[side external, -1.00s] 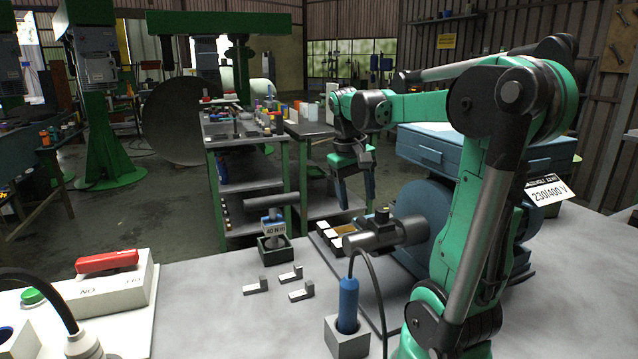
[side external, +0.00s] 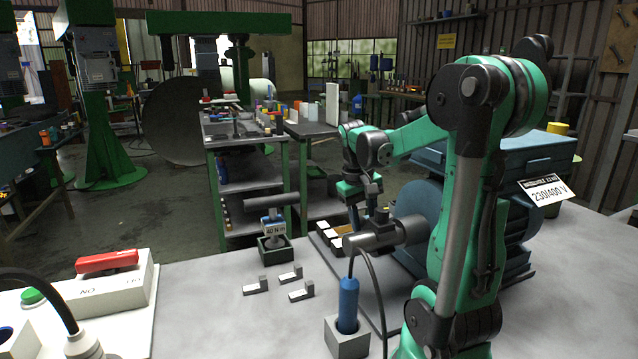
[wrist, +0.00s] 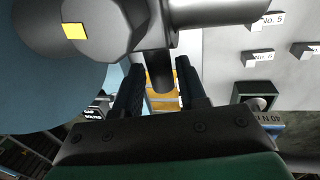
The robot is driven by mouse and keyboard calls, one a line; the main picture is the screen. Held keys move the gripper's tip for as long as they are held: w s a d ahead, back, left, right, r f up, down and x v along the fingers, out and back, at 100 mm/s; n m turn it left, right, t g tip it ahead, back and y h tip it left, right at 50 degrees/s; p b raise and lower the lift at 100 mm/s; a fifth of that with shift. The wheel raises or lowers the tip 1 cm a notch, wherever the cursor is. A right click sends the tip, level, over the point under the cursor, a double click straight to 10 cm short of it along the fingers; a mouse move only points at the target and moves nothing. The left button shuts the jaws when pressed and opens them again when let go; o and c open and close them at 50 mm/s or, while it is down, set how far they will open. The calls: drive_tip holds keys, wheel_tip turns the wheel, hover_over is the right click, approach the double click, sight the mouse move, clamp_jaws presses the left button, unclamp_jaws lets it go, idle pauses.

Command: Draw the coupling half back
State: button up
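The coupling half (side external: 385,236) is a dark grey cylinder in front of the round blue motor (side external: 424,207), with a yellow-marked knob on top. In the wrist view, dark coupling parts with a yellow square (wrist: 100,28) fill the upper left, and a short dark stub (wrist: 158,70) sticks out from them. My gripper (side external: 357,225) points down just behind the coupling in the side view; its tips are partly hidden. In the wrist view my gripper's (wrist: 160,80) black fingers stand apart on either side of the stub, with a gap showing at the right finger.
A blue probe (side external: 348,303) with a cable stands in a grey block in front. A 40 N m torque tool (side external: 272,228) stands at left, near several grey gauge blocks (side external: 290,275).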

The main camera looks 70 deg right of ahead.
clamp_jaws()
idle(1.1)
